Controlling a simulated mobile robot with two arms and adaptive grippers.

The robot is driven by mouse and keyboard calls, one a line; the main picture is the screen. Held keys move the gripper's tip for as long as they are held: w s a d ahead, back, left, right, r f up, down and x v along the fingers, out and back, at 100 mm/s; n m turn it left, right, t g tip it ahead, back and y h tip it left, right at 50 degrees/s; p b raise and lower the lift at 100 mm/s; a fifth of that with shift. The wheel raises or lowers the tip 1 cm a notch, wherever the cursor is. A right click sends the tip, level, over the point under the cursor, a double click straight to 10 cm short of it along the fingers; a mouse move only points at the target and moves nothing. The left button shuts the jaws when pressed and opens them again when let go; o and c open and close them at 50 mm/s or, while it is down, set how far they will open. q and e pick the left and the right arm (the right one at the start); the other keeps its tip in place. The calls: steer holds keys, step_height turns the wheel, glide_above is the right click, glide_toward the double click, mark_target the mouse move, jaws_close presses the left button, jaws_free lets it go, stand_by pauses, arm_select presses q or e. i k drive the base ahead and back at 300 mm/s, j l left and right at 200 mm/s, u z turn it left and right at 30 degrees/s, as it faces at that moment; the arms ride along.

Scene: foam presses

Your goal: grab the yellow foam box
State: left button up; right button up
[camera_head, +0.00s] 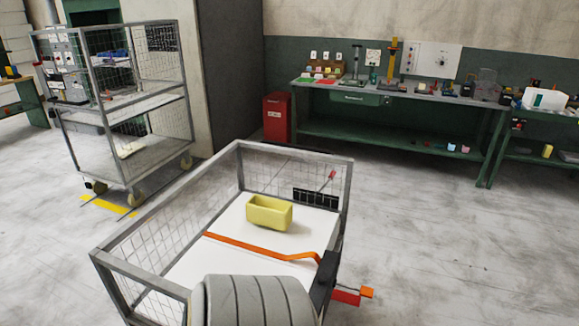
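The yellow foam box (268,213) is a small open-topped block. It sits upright on the white floor of a wire-mesh cart (118,258) in front of me, toward the cart's far end. Nothing touches it from above. An orange strap or bar (262,248) crosses the cart floor on the near side of the box. Neither of my grippers shows in this view. A grey ribbed rounded form at the bottom centre covers the near part of the cart.
The cart has raised mesh sides. A red and orange handle (346,297) sticks out at its near right. A tall mesh trolley (122,100) stands at left. A green workbench (392,140) with tools and a red cabinet (277,117) stand behind. The floor at right is clear.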

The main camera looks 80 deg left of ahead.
mark_target(276, 214)
steer(key=i+u, duration=0.4)
steer(key=i+l+u, duration=0.25)
steer(key=i+u, duration=0.35)
steer(key=u, duration=0.25)
steer(key=i+u, duration=0.2)
steer(key=u, duration=0.25)
steer(key=i+l+u, duration=0.15)
steer(key=u, duration=0.3)
steer(key=i+l+u, duration=0.15)
steer(key=u, duration=0.3)
steer(key=i+l+u, duration=0.1)
steer(key=l+u, duration=0.15)
steer(key=u, duration=0.2)
